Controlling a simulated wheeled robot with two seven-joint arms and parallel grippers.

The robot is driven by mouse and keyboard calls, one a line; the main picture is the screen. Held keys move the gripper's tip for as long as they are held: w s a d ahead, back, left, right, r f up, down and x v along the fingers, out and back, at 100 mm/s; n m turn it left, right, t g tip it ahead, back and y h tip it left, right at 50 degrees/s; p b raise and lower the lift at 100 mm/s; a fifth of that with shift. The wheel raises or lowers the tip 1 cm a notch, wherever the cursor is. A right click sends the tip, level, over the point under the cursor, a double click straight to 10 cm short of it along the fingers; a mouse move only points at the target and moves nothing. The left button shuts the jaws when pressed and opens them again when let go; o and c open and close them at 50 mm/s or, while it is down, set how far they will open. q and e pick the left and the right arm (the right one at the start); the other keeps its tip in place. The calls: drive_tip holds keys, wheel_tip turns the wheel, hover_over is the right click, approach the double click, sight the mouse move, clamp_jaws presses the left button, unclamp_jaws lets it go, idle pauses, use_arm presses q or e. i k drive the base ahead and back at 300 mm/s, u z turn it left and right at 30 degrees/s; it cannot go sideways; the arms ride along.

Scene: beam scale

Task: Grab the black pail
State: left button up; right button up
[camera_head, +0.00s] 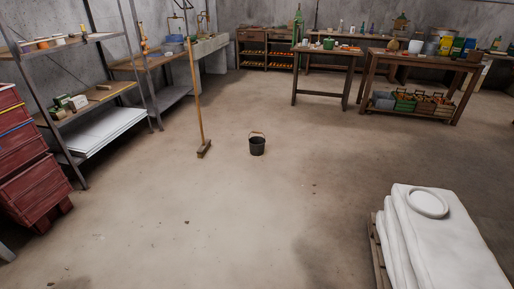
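The black pail (257,147) stands upright on the concrete floor, near the middle of the head view. Its thin, light brown handle is raised in an arc above the rim. The floor right around it is bare. Neither of my grippers shows in this view, and nothing is touching the pail.
A broom (198,105) stands upright just left of the pail. Metal shelves (133,62) and red crates (22,165) line the left. White sacks (440,235) on a pallet fill the lower right. Wooden workbenches (418,62) stand at the back. Open floor lies in front.

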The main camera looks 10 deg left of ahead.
sight(256, 143)
drive_tip(key=z, duration=0.15)
drive_tip(key=i, duration=7.3)
drive_tip(key=u, duration=3.15)
